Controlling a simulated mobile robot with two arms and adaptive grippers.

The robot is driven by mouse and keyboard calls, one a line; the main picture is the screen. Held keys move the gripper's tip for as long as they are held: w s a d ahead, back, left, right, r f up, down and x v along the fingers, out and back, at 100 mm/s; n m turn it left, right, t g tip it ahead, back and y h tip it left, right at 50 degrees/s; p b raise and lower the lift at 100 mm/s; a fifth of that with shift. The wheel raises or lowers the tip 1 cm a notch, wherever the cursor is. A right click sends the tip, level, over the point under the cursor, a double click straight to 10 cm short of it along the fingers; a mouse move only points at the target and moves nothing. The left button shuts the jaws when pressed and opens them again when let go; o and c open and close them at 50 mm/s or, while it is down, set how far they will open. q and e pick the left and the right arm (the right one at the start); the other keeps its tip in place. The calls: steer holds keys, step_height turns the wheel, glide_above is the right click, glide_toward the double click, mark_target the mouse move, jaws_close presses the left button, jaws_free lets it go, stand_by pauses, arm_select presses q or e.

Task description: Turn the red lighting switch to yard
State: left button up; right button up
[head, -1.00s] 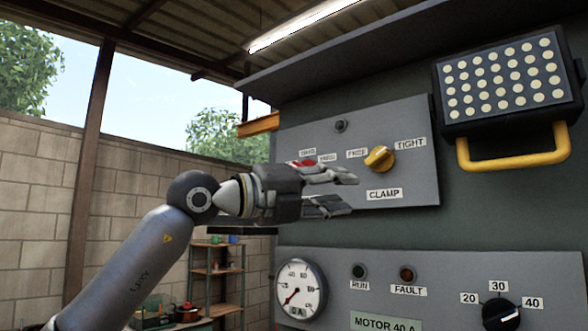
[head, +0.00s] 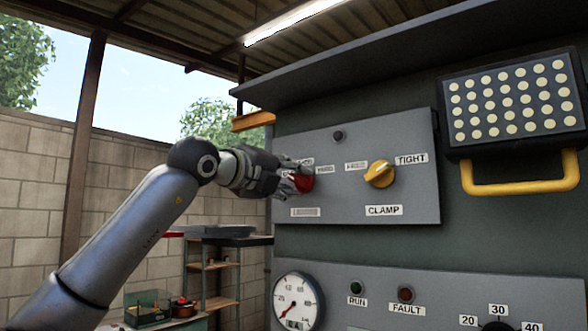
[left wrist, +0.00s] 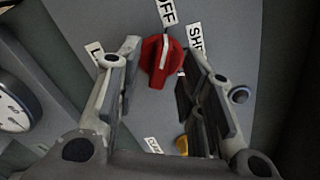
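The red lighting switch (head: 303,183) sits on the left part of the upper grey panel (head: 345,205), partly hidden by my left gripper (head: 292,180) in the head view. In the left wrist view the red knob (left wrist: 158,68) lies between the fingertips of my open left gripper (left wrist: 160,58), with a gap showing on each side. My right gripper is not in view.
A yellow clamp knob (head: 379,174) stands to the right on the same panel. Below are a round gauge (head: 298,300) and run and fault lamps. A lamp box with a yellow handle (head: 515,185) juts out at the upper right.

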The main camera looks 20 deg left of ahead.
arm_select(q)
steer(key=shift+w+d, duration=0.25)
steer(key=shift+w, duration=0.4)
jaws_close()
